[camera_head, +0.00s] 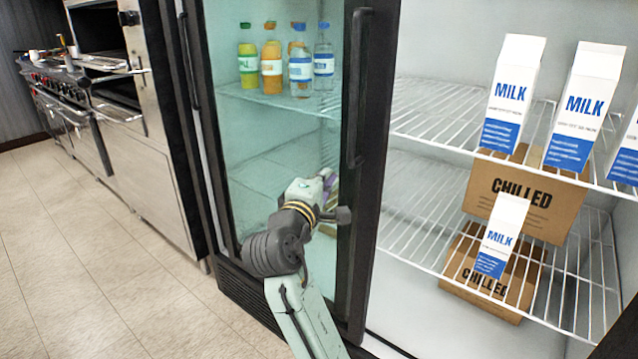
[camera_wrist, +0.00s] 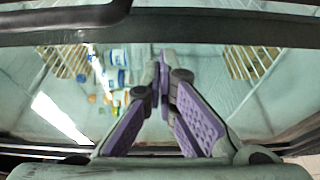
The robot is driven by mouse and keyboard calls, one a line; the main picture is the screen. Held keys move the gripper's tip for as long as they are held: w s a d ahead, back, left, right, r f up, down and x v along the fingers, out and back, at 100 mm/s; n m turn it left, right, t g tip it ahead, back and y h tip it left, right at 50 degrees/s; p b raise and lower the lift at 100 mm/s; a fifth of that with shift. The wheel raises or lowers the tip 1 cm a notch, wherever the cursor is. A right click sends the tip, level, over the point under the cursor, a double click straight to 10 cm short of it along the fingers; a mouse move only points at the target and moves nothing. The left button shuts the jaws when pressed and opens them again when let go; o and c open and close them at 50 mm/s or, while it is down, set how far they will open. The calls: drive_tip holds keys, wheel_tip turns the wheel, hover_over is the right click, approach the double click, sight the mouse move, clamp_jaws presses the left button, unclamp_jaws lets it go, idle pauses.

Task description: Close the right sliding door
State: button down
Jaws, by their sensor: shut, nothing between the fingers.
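The glass sliding doors (camera_head: 262,140) of the fridge stand at the left half of the opening, and the right half is open. They appear to overlap, so I cannot tell the panes apart. A dark vertical handle (camera_head: 358,90) is on the dark right-hand frame, and another handle (camera_head: 187,62) is at the left edge. My gripper (camera_head: 328,182) is in front of the glass, just left of the right-hand frame and near the lower end of that handle. In the wrist view its purple fingers (camera_wrist: 163,62) are shut and empty, with the handle (camera_wrist: 70,15) at the top left.
The open right half shows wire shelves (camera_head: 440,115) with milk cartons (camera_head: 512,92) and boxes marked CHILLED (camera_head: 520,195). Bottles (camera_head: 271,65) stand behind the glass. A stainless oven unit (camera_head: 130,120) is at the left. The tiled floor (camera_head: 80,260) is clear there.

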sight(346, 174)
drive_tip(key=x, duration=0.4)
drive_tip(key=shift+r, duration=0.1)
drive_tip(key=d, duration=0.1)
drive_tip(key=s+d+p, duration=0.1)
drive_tip(key=shift+d, duration=0.25)
drive_tip(key=shift+s+d, duration=0.3)
drive_tip(key=shift+d, duration=0.05)
drive_tip(key=shift+d, duration=0.1)
